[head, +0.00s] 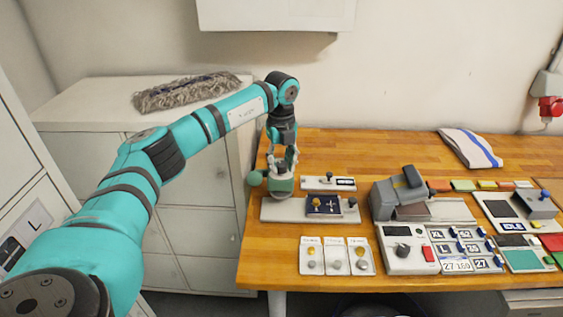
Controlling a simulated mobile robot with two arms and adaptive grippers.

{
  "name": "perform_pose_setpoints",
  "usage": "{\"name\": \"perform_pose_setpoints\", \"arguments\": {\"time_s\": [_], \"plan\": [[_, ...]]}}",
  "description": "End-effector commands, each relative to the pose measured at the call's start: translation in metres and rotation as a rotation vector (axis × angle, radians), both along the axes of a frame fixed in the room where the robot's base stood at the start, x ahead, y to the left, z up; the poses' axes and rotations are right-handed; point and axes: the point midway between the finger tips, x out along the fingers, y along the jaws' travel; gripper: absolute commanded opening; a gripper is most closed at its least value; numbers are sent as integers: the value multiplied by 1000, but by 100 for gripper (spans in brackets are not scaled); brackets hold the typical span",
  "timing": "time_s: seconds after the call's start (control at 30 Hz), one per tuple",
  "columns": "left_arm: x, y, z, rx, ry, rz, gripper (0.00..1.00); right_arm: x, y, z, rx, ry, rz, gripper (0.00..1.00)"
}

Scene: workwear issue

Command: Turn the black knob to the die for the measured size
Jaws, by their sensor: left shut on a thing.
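My left gripper (284,164) reaches down over the green-and-grey press (281,186) at the table's left end. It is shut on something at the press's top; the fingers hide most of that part. A green ball (255,178) sticks out at the press's left. The press stands on a grey base plate (285,211) with a dark blue panel (323,205) and a small black knob (352,202) at its right. A larger black knob (403,250) sits on a white box (395,264) with a red button; its pointer direction is too small to read. My right gripper is out of view.
Three cards with small metal fasteners (337,257) lie at the front edge of the wooden table (350,150). A grey machine (402,190), label tiles (462,248) and a device reading IDLE (512,228) crowd the right. The back left tabletop is clear.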

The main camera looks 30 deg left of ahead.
Motion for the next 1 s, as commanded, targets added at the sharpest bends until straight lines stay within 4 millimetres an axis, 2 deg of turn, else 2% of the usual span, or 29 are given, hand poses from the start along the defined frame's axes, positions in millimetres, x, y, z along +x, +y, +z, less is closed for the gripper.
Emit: {"name": "perform_pose_setpoints", "arguments": {"time_s": [0.5,0.53,0.67,0.7,1.0], "plan": [[1,1,2,1,-6,21,0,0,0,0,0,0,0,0],[1,1,2,1,-6,21,33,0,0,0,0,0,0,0],[1,1,2,0,-5,20,50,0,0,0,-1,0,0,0],[1,1,2,1,-4,19,53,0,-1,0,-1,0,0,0],[1,0,3,1,-3,18,53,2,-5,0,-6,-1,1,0]]}}
